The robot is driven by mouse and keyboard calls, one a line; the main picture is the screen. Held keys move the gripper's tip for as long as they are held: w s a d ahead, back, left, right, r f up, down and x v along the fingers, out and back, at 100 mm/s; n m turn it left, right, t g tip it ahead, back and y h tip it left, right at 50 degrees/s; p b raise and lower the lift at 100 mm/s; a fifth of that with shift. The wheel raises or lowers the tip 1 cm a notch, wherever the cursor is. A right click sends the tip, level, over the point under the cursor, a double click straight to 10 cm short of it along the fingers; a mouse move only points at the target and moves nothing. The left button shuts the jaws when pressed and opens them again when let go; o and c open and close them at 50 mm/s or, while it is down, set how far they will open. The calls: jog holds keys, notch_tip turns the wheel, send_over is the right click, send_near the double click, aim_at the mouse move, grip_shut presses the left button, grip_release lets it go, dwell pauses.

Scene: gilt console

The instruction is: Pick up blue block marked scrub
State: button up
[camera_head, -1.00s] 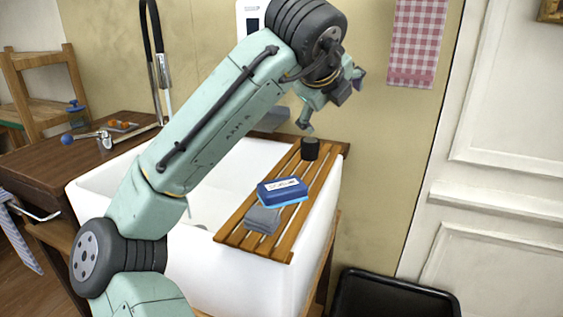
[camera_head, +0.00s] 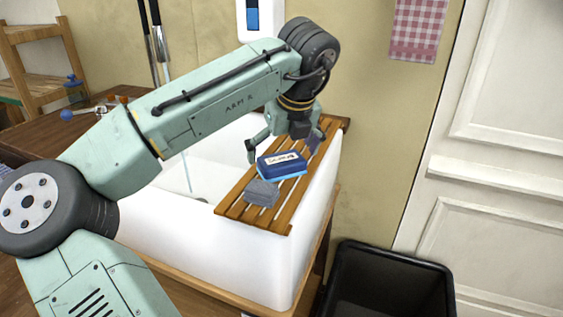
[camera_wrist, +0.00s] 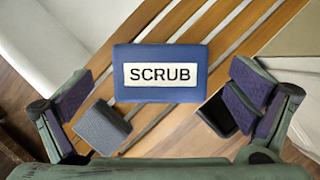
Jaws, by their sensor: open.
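My gripper (camera_head: 282,146) is above and just behind the block, pointing down, fingers spread and empty. In the wrist view my gripper (camera_wrist: 156,108) has one finger on each side, both apart from the block.
The grey pad (camera_head: 262,193) is beside the block, and also at lower left in the wrist view (camera_wrist: 102,127). A black cup (camera_wrist: 216,114) is by the right finger. The rack (camera_head: 232,209) spans a white sink (camera_head: 265,262). A black bin (camera_head: 390,285) stands right.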

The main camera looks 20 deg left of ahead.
jog(key=shift+x, duration=1.2)
jog(key=shift+c, duration=0.6)
jog(key=c, duration=1.1)
jog(key=shift+r, duration=0.5)
notch_tip(320, 180, up, 3)
jog(key=shift+f+b, duration=0.25)
jog(key=shift+b, duration=0.2)
jog(key=s+a+b, duration=0.1)
jog(key=s+a, duration=0.2)
jog(key=a, duration=0.1)
jog(key=s+a+r+b, duration=0.1)
jog(key=s+a, duration=0.2)
jog(key=a, duration=0.1)
jog(key=s+a, duration=0.4)
jog(key=shift+a+r+b, duration=0.3)
jog(key=shift+a+b, duration=0.05)
jog(key=shift+b, duration=0.05)
